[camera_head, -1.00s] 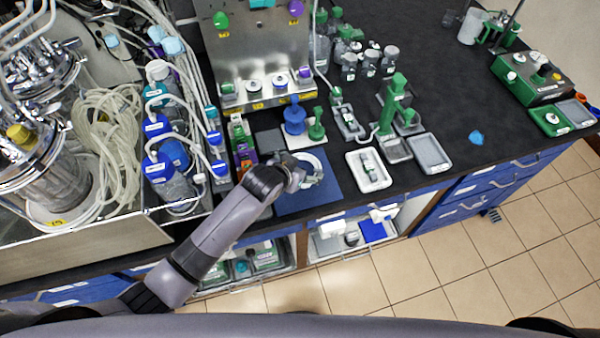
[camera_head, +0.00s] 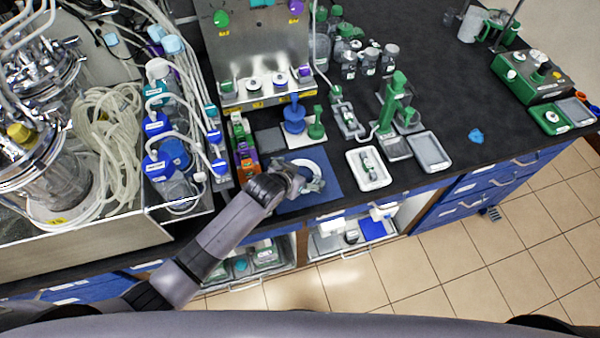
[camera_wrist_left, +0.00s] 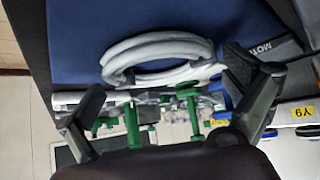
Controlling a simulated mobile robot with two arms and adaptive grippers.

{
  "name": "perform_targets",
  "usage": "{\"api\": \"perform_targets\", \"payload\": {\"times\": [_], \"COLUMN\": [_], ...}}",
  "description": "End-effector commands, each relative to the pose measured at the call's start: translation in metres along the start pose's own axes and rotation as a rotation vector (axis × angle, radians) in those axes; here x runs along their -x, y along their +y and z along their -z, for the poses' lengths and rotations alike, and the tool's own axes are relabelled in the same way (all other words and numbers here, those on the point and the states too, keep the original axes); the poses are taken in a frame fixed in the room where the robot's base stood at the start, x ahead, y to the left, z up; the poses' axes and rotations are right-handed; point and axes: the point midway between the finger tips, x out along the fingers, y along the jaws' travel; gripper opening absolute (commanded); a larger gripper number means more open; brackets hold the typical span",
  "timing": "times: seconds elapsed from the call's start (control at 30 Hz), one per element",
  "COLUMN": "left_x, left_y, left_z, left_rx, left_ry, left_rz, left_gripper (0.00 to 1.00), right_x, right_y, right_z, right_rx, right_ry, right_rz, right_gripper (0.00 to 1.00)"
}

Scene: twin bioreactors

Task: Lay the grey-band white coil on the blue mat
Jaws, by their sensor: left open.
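The white coil (camera_head: 311,166) shows as a pale ring over the blue mat (camera_head: 338,192) in the head view; my gripper hides its near side. In the left wrist view the coil (camera_wrist_left: 122,58) is a loop of several white turns against the blue mat (camera_wrist_left: 90,30). My left gripper (camera_head: 310,184) is at the coil's near side. In the left wrist view its fingers (camera_wrist_left: 165,80) are spread wide, apart from the coil's sides. My right gripper is not in view.
Blue and green pegs (camera_head: 294,118) stand behind the mat. A white tray (camera_head: 351,160) with a small part is to its right. The tubing and bottles (camera_head: 165,170) are at the left. Open black bench lies farther right.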

Motion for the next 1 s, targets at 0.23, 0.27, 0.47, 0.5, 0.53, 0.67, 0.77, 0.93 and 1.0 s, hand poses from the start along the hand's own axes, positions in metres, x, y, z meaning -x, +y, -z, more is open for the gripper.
{"api": "perform_targets", "payload": {"times": [0.23, 0.27, 0.47, 0.5, 0.53, 0.67, 0.77, 0.93, 1.0], "left_x": [0.001, 0.002, 0.018, 0.024, 0.029, 0.052, 0.071, 0.099, 0.107], "left_y": [0.0, 0.0, 0.0, 0.0, 0.0, 0.0, 0.0, 0.0, 0.0], "left_z": [0.001, 0.002, 0.002, 0.002, 0.002, 0.001, 0.001, 0.002, 0.002], "left_rx": [0.0, 0.0, 0.001, 0.0, 0.0, 0.0, 0.0, 0.0, 0.0], "left_ry": [0.0, 0.0, 0.001, 0.001, 0.002, 0.001, 0.001, 0.001, 0.0], "left_rz": [0.0, 0.0, 0.0, 0.0, 0.0, -0.001, -0.001, 0.0, 0.0], "left_gripper": [1.0, 1.0, 1.0, 1.0, 1.0, 1.0, 1.0, 1.0, 1.0], "right_x": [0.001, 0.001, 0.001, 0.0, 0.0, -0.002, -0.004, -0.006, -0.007], "right_y": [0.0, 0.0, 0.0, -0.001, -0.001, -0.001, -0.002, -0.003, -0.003], "right_z": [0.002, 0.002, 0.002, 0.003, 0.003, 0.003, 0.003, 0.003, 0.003], "right_rx": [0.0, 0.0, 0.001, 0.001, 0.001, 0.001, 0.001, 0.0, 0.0], "right_ry": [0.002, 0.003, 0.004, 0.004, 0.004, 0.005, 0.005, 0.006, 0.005], "right_rz": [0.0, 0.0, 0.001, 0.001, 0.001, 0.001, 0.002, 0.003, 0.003], "right_gripper": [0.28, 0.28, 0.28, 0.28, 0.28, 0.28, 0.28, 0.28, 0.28]}}
